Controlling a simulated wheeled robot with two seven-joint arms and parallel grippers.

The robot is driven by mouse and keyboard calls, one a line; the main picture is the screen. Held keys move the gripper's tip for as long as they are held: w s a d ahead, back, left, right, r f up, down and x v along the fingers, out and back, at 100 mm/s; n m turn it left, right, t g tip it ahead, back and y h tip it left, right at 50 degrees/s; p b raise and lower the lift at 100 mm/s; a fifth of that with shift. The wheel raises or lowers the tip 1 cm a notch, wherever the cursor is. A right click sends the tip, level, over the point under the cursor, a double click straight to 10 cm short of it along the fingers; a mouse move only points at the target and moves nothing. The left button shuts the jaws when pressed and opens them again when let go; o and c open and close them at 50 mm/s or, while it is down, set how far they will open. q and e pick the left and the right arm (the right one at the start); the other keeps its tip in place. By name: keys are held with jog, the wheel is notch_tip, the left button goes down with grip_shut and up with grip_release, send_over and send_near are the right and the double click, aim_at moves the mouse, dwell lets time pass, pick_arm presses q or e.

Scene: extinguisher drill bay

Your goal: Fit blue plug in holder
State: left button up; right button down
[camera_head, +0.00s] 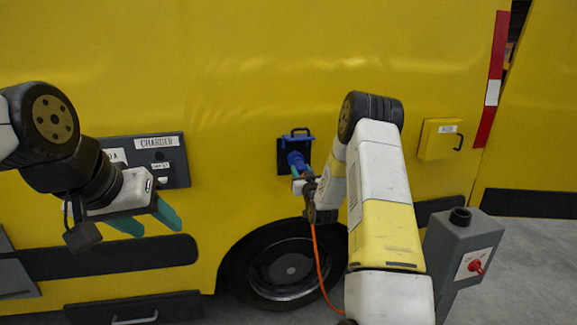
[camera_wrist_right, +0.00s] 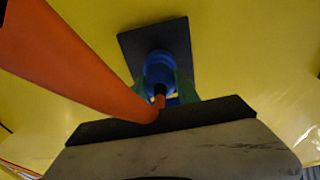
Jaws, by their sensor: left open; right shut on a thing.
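The blue plug (camera_head: 296,160) is at the blue-lidded socket (camera_head: 296,135) on the yellow vehicle's side; I cannot tell how deep it sits. My right gripper (camera_head: 304,173) is shut on the plug, which also shows between its green fingers in the right wrist view (camera_wrist_right: 160,72). An orange cable (camera_head: 317,262) hangs from the plug and crosses the wrist view. A grey post (camera_head: 463,245) at the right has an empty-looking black round holder (camera_head: 460,215) on top. My left gripper (camera_head: 147,220) is open and empty at the left, in front of the vehicle.
A dark panel with labels (camera_head: 157,142) is behind my left arm. A small yellow box (camera_head: 438,139) is on the vehicle at right. A red knob (camera_head: 477,267) is on the post's front. A wheel (camera_head: 285,270) is below the socket. Grey floor (camera_head: 535,255) is clear at right.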

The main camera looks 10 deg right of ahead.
jog(key=shift+s+f, duration=0.1)
jog(key=shift+s, duration=1.8)
jog(key=shift+s+d+f, duration=0.1)
jog(key=shift+s+f, duration=0.1)
jog(key=shift+s, duration=1.8)
